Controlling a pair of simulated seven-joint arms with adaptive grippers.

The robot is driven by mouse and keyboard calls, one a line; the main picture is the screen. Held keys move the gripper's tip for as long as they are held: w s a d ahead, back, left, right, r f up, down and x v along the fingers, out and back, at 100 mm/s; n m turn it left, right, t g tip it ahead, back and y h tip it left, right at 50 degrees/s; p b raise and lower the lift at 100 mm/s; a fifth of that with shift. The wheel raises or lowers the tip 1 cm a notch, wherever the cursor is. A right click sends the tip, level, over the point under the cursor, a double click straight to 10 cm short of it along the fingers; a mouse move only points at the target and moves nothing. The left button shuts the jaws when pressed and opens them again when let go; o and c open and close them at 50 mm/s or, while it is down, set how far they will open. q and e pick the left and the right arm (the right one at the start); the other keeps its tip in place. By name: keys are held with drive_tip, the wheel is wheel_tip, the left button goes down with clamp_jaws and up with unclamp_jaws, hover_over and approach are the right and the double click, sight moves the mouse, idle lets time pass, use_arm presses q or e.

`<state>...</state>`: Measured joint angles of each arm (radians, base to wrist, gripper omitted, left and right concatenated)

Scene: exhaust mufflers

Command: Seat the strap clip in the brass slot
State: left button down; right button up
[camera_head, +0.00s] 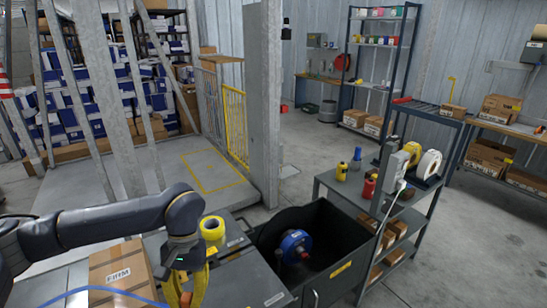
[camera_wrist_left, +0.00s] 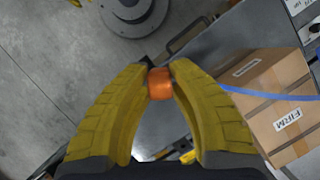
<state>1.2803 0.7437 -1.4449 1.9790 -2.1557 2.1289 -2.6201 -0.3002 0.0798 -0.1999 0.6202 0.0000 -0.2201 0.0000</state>
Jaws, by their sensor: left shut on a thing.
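My left gripper (camera_head: 186,292) reaches down at the lower left of the head view, beside a cardboard box. In the left wrist view its yellow fingers (camera_wrist_left: 160,72) are closed around a small orange, copper-coloured block (camera_wrist_left: 160,84). I cannot tell whether this block is the strap clip. A blue strap (camera_wrist_left: 268,95) runs over the cardboard box (camera_wrist_left: 268,90); it also shows in the head view (camera_head: 85,289). I cannot make out the brass slot in either view. My right gripper is out of view.
The cardboard box (camera_head: 120,268) stands close to the left gripper. A yellow roll (camera_head: 212,231) sits on the grey bench. A black bin (camera_head: 327,225) holds a blue reel (camera_head: 295,245). A grey shelf cart (camera_head: 385,205) with bottles and rolls stands at right.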

use_arm(q)
drive_tip(key=shift+w+r, duration=0.8)
drive_tip(key=shift+r, duration=0.25)
drive_tip(key=w+d+r+m+y, duration=0.1)
drive_tip(key=w+d+r+m, duration=0.1)
drive_tip(key=d+r, duration=0.3)
drive_tip(key=w+d+r+m, duration=0.2)
drive_tip(key=d+r, duration=0.2)
drive_tip(key=r, duration=0.7)
drive_tip(key=shift+d+r+m+y, duration=0.2)
drive_tip(key=shift+d+m+y, duration=0.1)
drive_tip(key=shift+d+y, duration=0.1)
drive_tip(key=shift+a, duration=0.1)
drive_tip(key=w+d+n+h, duration=0.1)
drive_tip(key=w+d+n, duration=0.3)
drive_tip(key=w+d, duration=0.6)
drive_tip(key=shift+d+n+h, duration=0.3)
drive_tip(key=shift+h, duration=0.1)
drive_tip(key=shift+s, duration=0.1)
